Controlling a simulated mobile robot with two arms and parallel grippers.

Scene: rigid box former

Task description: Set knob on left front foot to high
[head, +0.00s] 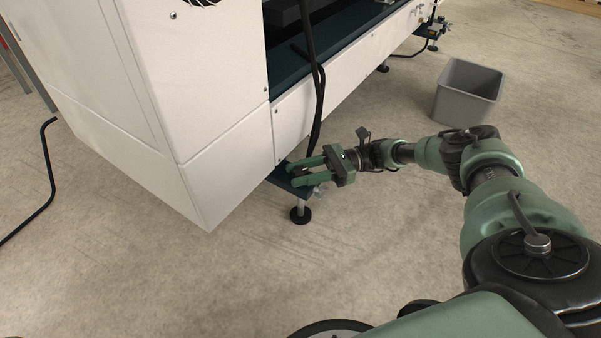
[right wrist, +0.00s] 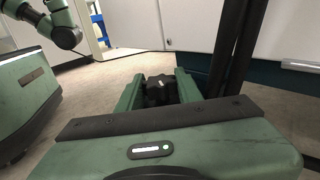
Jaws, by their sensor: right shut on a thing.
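The left front foot (head: 300,214) is a round black pad on a short post under a dark bracket at the near corner of the white machine. My right gripper (head: 292,174) reaches in from the right at that bracket, just above the foot. In the right wrist view a black lobed knob (right wrist: 160,90) sits between the two green fingers, and the gripper is shut on it. The knob's setting cannot be read, and in the head view the fingers mostly hide it. My left gripper is in neither view.
The white machine (head: 185,85) fills the upper left. A black cable (head: 316,95) hangs close behind the gripper. A grey bin (head: 468,92) stands on the floor at right, and another foot (head: 383,68) is farther back. The floor in front is clear.

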